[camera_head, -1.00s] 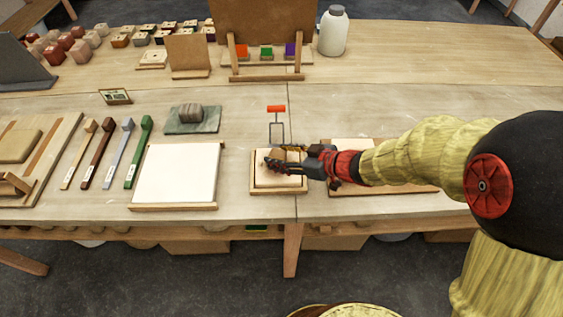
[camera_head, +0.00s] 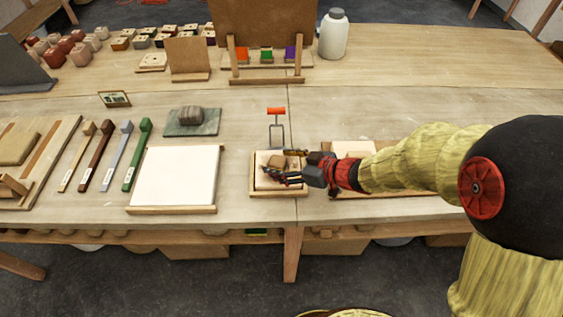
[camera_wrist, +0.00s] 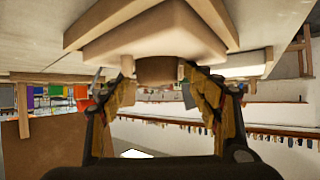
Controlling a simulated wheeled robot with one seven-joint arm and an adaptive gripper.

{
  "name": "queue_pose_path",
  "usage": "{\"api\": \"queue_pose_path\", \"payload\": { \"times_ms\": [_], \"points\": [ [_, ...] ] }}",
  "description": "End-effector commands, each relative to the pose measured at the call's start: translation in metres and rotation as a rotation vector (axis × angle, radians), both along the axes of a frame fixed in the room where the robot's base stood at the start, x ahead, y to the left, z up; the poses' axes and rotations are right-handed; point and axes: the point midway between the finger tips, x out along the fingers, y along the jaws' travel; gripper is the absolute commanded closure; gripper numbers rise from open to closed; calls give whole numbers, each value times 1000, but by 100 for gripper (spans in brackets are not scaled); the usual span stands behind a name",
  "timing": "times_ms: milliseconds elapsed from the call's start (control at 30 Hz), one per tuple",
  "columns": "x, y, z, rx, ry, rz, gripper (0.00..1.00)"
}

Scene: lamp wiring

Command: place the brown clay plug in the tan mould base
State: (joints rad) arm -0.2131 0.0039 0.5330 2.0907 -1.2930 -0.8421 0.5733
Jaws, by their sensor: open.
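The brown clay plug (camera_head: 277,162) sits on the middle of the tan mould base (camera_head: 262,182). In the wrist view, which looks upside down, the plug (camera_wrist: 157,72) meets the face of the mould base (camera_wrist: 150,40); how deep it sits I cannot tell. My gripper (camera_head: 282,163) is open, with a finger on each side of the plug. In the wrist view its fingertips (camera_wrist: 157,78) flank the plug, with narrow gaps. The fingers hide part of the base in the head view.
A white slab (camera_head: 176,176) lies to the left, and a board (camera_head: 353,149) lies to the right, partly behind my arm. Bare table shows behind the board.

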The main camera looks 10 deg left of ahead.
Motion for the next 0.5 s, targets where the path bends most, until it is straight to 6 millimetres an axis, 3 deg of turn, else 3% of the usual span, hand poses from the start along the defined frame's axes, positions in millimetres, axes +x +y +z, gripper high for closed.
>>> {"api": "queue_pose_path", "payload": {
  "times_ms": [300,500],
  "points": [
    [-1,0,4,-1,0,0,38],
    [-10,-26,22,-1,0,-4,38]
  ]
}}
